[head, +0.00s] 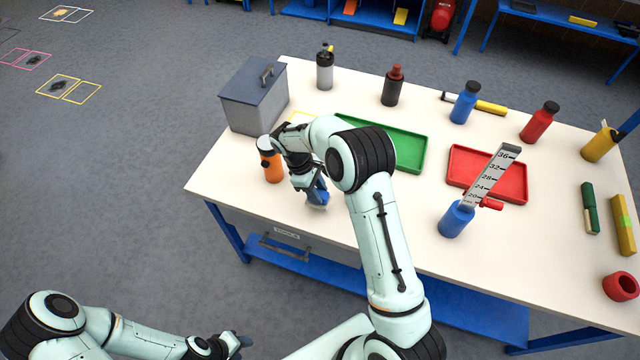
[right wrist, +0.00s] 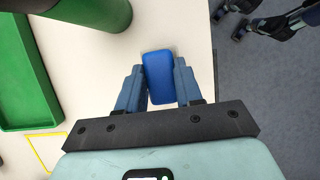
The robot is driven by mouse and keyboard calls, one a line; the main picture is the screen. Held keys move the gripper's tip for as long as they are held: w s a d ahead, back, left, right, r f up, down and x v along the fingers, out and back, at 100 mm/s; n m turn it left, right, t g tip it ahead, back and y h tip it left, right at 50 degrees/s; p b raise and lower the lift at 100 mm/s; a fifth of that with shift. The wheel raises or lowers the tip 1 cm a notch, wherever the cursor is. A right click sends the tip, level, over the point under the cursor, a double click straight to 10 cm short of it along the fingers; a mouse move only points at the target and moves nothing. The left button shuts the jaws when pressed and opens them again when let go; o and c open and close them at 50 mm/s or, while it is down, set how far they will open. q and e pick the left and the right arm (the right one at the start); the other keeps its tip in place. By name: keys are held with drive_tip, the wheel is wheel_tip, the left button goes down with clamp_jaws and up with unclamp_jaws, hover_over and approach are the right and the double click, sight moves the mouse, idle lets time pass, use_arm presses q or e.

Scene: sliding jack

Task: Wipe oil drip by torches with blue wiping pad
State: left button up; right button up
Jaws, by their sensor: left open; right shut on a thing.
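The blue wiping pad (right wrist: 158,76) is between the fingers of my right gripper (right wrist: 158,88), which is shut on it. In the head view the pad (head: 318,198) shows low at the table's front-left edge, below my right gripper (head: 312,186); I cannot tell whether it touches the tabletop. My left gripper (head: 238,341) is open and empty, low in front of the table. Dark patches lie on the floor inside a yellow outline (head: 58,85) and a pink outline (head: 33,61). I cannot tell which marks are the oil drip, nor which objects are the torches.
The table (head: 240,190) carries a grey box (head: 252,100), an orange bottle (head: 270,165), a green tray (head: 408,150), a red tray (head: 515,183) and several bottles. A green cylinder (right wrist: 95,12) stands near the pad. Floor on the left is open.

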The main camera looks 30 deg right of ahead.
drive_tip(key=shift+r, duration=1.35)
